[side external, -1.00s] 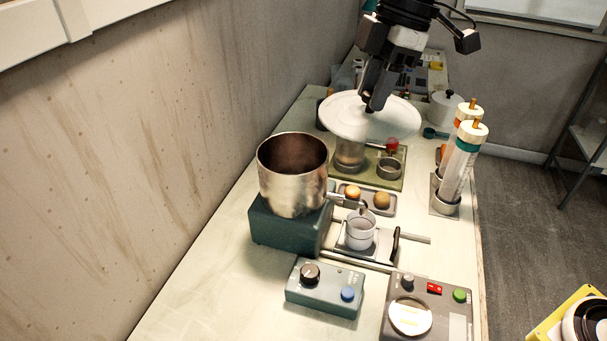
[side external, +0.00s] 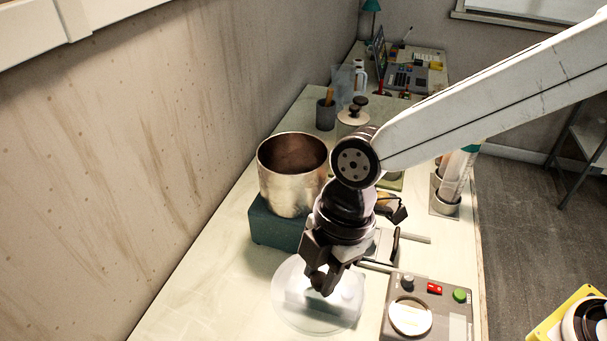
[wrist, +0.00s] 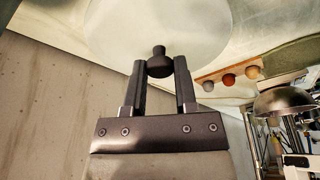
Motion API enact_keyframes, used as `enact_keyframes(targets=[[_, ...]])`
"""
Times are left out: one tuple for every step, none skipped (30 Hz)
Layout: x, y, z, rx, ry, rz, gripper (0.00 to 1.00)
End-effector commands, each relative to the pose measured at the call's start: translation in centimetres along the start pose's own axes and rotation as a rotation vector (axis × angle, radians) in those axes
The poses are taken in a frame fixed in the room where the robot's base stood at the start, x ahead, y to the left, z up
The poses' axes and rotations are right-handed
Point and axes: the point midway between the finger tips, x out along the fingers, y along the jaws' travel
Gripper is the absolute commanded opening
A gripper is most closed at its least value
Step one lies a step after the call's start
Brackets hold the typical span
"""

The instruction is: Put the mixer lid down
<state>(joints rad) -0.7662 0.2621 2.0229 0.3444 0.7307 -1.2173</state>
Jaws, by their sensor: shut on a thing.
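The mixer lid (side external: 285,282) is a pale, translucent round disc. My gripper (side external: 322,284) is shut on its knob, which shows dark between the fingers in the wrist view (wrist: 160,66). In the side view the lid hangs in front of the mixer, over the small control box, which shows faintly through it. I cannot tell how high above the bench it is. The mixer bowl (side external: 292,178) is an open metal pot on a dark green base (side external: 275,228), behind and left of my gripper. The bowl has no lid on it.
A grey panel (side external: 455,325) with a round dial and red and green buttons lies right of the lid. Pale bench (side external: 215,285) is clear to the left, along the wall. In the wrist view, a brown tray with several balls (wrist: 229,80) lies right of the lid.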

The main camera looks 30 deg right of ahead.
Motion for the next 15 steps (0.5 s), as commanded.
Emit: enact_keyframes(targets=[[0.6,-0.5,-0.1,-0.010,-0.002,-0.003,0.00],[0.8,-0.6,-0.1,-0.014,-0.003,-0.004,0.00],[1.1,-0.7,-0.1,-0.018,-0.004,-0.004,0.00],[1.2,-0.8,-0.2,-0.020,-0.004,-0.004,0.00],[1.3,-0.9,-0.2,-0.022,-0.004,-0.004,0.00],[1.3,-0.9,-0.2,-0.023,-0.004,-0.004,0.00],[1.3,-0.9,-0.2,-0.023,-0.004,-0.004,0.00],[1.4,-0.9,-0.2,-0.023,-0.004,-0.003,0.00],[1.4,-0.9,-0.2,-0.023,-0.003,-0.003,0.00],[1.4,-0.8,-0.2,-0.023,-0.004,-0.004,0.00],[1.4,-0.8,-0.2,-0.023,-0.004,-0.004,0.00],[1.5,-0.7,-0.3,-0.022,-0.004,-0.004,0.00],[1.6,-0.6,-0.3,-0.022,-0.004,-0.004,0.00],[1.6,-0.4,-0.4,-0.022,-0.004,-0.004,0.00],[1.8,-0.2,-0.5,-0.022,-0.004,-0.004,0.00]])
